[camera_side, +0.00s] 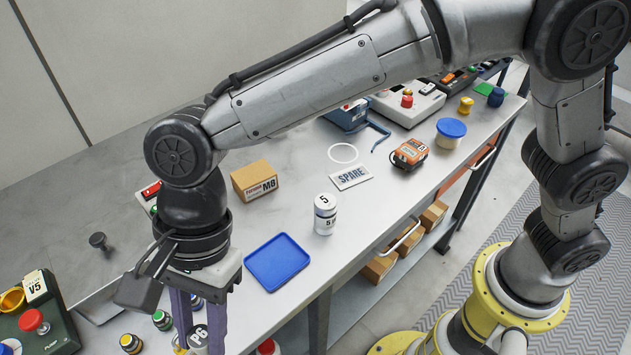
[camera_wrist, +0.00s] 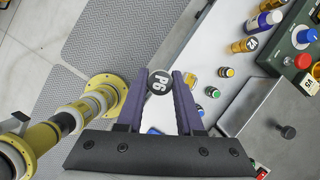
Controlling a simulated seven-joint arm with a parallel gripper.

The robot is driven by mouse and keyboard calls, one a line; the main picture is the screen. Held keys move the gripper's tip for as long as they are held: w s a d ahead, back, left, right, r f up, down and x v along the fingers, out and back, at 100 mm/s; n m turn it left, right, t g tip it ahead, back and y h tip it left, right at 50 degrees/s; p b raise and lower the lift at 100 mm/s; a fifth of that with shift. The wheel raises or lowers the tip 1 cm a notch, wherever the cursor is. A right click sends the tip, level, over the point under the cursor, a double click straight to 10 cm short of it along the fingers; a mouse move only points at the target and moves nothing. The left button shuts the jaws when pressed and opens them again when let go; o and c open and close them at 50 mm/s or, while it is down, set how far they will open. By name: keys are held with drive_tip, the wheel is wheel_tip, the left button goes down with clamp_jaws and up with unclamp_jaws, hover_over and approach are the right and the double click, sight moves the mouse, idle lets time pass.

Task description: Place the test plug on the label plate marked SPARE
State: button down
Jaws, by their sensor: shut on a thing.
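The label plate marked SPARE (camera_side: 350,178) lies flat and bare on the bench top in the side view, right of the middle. My gripper (camera_side: 199,322) points down at the lower left of the side view, well away from the plate. It is shut on a round, dark-topped piece marked P6 (camera_side: 197,339), which also shows between the fingertips in the wrist view (camera_wrist: 160,83). Its lower part is out of sight, so I cannot tell for sure that it is the test plug. The plate is not in the wrist view.
A blue tray (camera_side: 277,262), a white can marked 5 (camera_side: 325,214) and an M8 box (camera_side: 254,181) stand between my gripper and the plate. A white ring (camera_side: 343,153) and an orange device (camera_side: 411,154) lie near the plate. Several small bottles stand around my gripper.

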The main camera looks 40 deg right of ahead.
drive_tip(key=w+d+m+t, duration=0.1)
drive_tip(key=w+d+m, duration=0.2)
drive_tip(key=d, duration=4.1)
hover_over(348, 180)
drive_tip(key=d, duration=0.2)
drive_tip(key=shift+m+y, duration=0.3)
drive_tip(key=f, duration=0.8)
drive_tip(key=shift+s+a, duration=0.1)
drive_tip(key=shift+s, duration=0.1)
drive_tip(key=shift+w+f, duration=0.55)
drive_tip(key=shift+f, duration=0.15)
drive_tip(key=shift+s+f, duration=0.1)
drive_tip(key=shift+f, duration=1.3)
drive_tip(key=shift+f, duration=0.15)
